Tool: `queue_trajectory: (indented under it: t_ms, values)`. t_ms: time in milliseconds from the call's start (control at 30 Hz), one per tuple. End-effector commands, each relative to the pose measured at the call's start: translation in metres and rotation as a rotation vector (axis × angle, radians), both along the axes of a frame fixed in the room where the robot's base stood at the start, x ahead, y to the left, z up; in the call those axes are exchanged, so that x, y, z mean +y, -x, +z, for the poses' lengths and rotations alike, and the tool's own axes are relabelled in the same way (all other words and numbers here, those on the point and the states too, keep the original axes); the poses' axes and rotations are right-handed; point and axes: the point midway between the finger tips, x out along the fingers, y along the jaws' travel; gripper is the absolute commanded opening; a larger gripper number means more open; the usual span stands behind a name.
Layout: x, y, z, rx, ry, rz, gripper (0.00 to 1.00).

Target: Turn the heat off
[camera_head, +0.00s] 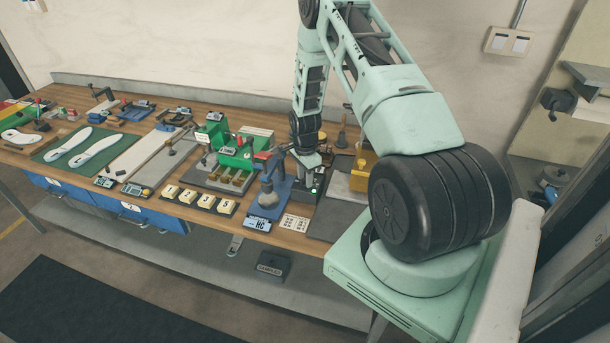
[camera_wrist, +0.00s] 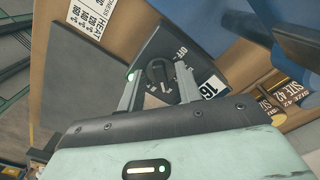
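A dark control box (camera_wrist: 170,42) with a black rounded knob (camera_wrist: 157,72) lies ahead of my gripper in the wrist view. White markings on it read "OFF" and "160". A small green light glows near the left finger. My gripper (camera_wrist: 158,86) is open, with one finger on each side of the knob and a gap visible on both sides. In the head view my gripper (camera_head: 308,164) points down over the box (camera_head: 306,190), at the bench's right part. The knob is too small to make out there.
A blue press (camera_head: 275,185) stands just left of the box. A white heat card (camera_wrist: 92,18) lies beside the box. A dark mat (camera_head: 333,218) lies to the right, and an amber block (camera_head: 363,172) stands behind. Number tiles (camera_head: 206,201) sit further left.

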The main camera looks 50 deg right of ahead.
Motion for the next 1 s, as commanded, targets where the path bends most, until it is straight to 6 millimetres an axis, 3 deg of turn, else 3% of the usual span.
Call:
queue_trajectory:
  t_ms: [67,200,667,1000]
  values:
    - [-0.0001,-0.0001,0.0001,0.0,0.0,0.0,0.35]
    - [-0.0002,-0.0002,0.0003,0.0,0.0,0.0,0.0]
    - [-0.0004,-0.0005,-0.0007,-0.002,0.002,0.062,0.0]
    - [-0.0001,0.0008,-0.0025,-0.002,0.001,0.316,0.0]
